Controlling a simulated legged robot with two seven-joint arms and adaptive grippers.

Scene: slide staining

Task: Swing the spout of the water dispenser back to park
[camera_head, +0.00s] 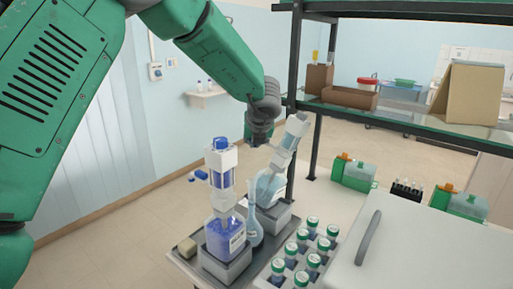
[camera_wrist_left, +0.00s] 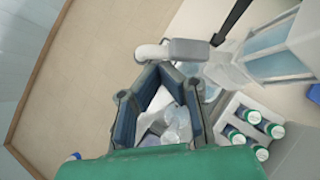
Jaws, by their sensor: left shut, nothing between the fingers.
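The water dispenser stands on the tray, with a pale blue bottle (camera_head: 268,188) and a white upper body (camera_head: 290,138) that looks tilted in the head view. My left gripper (camera_head: 258,140) is just left of that upper body, above the bottle. It is shut and empty. In the wrist view my left gripper's fingers (camera_wrist_left: 165,78) meet at their tips, close below a rounded white piece (camera_wrist_left: 150,52) with a grey block beside it; I cannot tell whether this is the spout. The fingers appear apart from it. The spout is not clearly visible in the head view. My right gripper is out of view.
A second dispenser (camera_head: 222,170) with dark blue liquid stands left of the water dispenser. A rack of several green-capped vials (camera_head: 303,255) is in front, beside a white box (camera_head: 420,250). A dark shelf post (camera_head: 294,50) rises behind.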

